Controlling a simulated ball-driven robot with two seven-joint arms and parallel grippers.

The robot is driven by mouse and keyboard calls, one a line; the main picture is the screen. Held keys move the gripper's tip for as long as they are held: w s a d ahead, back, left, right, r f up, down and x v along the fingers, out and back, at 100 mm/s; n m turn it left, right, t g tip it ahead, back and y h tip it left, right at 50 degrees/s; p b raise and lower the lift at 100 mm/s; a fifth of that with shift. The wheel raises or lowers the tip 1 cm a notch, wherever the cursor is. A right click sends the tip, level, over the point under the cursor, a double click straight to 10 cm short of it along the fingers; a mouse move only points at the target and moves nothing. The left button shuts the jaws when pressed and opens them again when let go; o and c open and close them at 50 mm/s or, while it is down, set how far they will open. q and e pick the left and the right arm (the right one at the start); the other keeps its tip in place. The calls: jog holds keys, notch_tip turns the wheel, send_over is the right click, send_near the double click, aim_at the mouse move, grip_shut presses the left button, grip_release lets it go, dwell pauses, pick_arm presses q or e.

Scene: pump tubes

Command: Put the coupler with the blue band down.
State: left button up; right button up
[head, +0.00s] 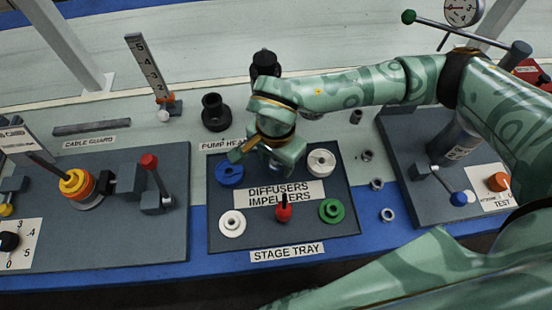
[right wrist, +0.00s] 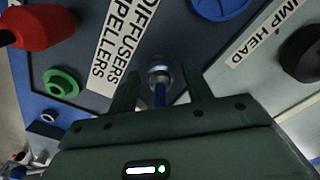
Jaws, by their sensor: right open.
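My right gripper (head: 262,160) is over the back middle of the stage tray (head: 345,200) in the head view. In the right wrist view its two fingers (right wrist: 160,82) are spread apart. The coupler with the blue band (right wrist: 158,95), a small shiny metal piece with blue on it, is between the fingers, with a visible gap on each side. It appears to be on the dark tray beside the "DIFFUSERS IMPELLERS" label (right wrist: 118,45). In the head view my gripper mostly hides it. My left gripper is not in view.
The tray also holds a blue disc (head: 230,173), white discs (head: 321,162) (head: 232,223), a green disc (head: 332,210) and a red-based peg (head: 283,212). Small metal rings lie on the table to its right. A black pump head (head: 215,112) stands behind the tray.

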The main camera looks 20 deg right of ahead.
pick_arm(q)
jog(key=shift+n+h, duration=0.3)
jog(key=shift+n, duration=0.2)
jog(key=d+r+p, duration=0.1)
jog(key=p, duration=0.1)
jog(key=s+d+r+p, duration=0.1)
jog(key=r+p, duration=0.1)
jog(key=p, duration=0.1)
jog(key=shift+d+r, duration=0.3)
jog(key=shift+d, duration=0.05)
pick_arm(e)
notch_tip(320, 180, up, 11)
jog(key=shift+r, duration=0.2)
